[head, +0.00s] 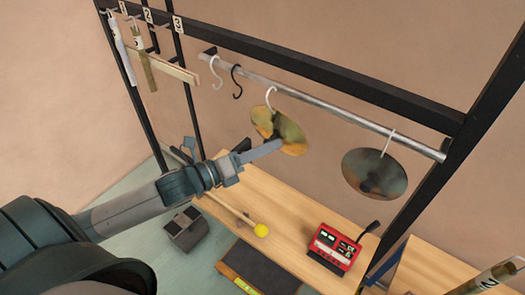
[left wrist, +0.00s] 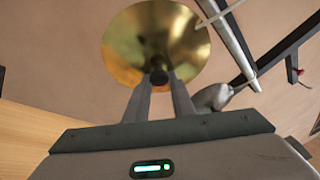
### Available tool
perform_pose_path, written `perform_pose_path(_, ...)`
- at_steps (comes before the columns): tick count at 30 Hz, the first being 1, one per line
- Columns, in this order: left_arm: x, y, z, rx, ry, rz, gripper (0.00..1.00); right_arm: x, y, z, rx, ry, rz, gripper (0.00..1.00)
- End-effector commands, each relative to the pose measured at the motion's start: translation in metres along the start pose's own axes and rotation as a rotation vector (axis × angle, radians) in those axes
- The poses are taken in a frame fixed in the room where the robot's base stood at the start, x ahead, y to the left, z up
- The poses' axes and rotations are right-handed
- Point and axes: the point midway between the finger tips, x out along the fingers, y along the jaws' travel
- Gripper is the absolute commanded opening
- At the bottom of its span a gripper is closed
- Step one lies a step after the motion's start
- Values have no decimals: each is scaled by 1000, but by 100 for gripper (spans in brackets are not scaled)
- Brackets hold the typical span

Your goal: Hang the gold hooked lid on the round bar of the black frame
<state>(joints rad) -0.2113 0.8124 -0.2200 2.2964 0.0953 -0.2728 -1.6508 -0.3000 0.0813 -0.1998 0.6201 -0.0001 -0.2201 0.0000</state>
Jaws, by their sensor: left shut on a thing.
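The gold hooked lid (head: 290,131) is a round, mottled disc with a pale hook at its top. My left gripper (head: 276,143) is shut on its dark knob. In the left wrist view the fingers (left wrist: 160,82) pinch the knob in front of the gold disc (left wrist: 150,35). The round bar (head: 320,100) is a grey metal rod below the top beam of the black frame (head: 345,87). The lid's hook is close to the bar; I cannot tell whether it touches or rests over it. My right gripper is not in view.
A white hook (head: 216,72) and a black hook (head: 237,82) hang on the bar to the left. A dark lid (head: 374,174) hangs at the right. Below are a wooden bench (head: 290,205), a red device (head: 333,248) and a yellow-headed mallet (head: 261,230).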

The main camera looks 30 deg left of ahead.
Motion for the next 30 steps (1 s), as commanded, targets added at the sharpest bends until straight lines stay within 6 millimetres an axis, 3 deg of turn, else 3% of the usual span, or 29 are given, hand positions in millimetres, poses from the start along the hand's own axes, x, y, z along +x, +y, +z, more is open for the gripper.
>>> perform_pose_path(28,59,10,20,1,-2,-3,0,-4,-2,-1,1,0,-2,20)
perform_pose_path(30,58,16,14,0,-1,-2,0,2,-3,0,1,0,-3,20)
